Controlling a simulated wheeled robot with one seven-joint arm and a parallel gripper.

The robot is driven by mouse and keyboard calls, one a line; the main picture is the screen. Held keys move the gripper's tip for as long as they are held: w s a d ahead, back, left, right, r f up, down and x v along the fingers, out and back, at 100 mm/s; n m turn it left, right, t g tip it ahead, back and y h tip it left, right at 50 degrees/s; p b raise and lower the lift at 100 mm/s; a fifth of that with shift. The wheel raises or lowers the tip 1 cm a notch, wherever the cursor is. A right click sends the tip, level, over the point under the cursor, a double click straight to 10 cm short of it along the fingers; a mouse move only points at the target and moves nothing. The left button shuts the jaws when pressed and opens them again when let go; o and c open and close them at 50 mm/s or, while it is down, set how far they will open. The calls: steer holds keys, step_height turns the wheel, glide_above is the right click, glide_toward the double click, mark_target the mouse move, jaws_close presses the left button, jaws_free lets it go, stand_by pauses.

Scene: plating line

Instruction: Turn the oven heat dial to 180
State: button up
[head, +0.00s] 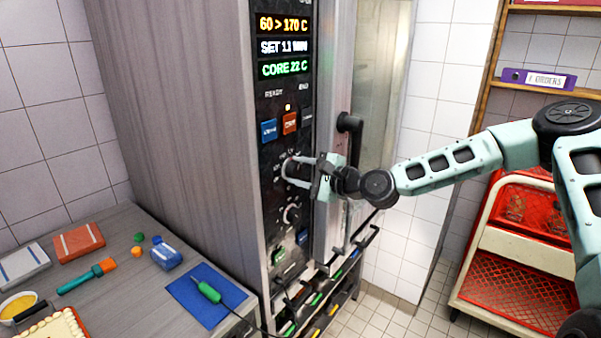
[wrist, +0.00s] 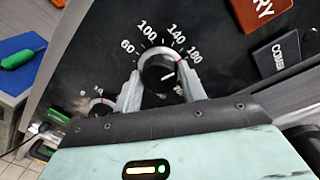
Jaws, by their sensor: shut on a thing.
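The oven's control panel (head: 283,130) stands in front of my arm. Its top display (head: 283,25) reads "60 > 170 C" in orange. The heat dial (wrist: 157,70) is a round black knob with a pale mark toward its lower right. The scale around it shows 60, 100, 140 and 180, with a further number partly hidden by a finger. My gripper (wrist: 161,82) is shut on the dial, one finger on each side. In the head view my gripper (head: 303,172) reaches the panel from the right and largely covers the dial.
A second, lower knob (head: 291,214) sits under the dial. Blue (head: 269,131) and red (head: 290,123) buttons are above it. A dark door handle (head: 347,135) stands out close to my wrist. A worktop (head: 130,290) with a blue mat (head: 205,300) is at left, a red cart (head: 520,240) at right.

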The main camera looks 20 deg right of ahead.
steer(key=shift+w+r+m, duration=0.1)
steer(key=shift+r+m, duration=0.05)
steer(key=shift+m, duration=0.35)
steer(key=o, duration=1)
steer(key=b+v, duration=0.5)
steer(key=v, duration=1.2)
steer(key=shift+d+b, duration=0.15)
steer(key=shift+b, duration=0.25)
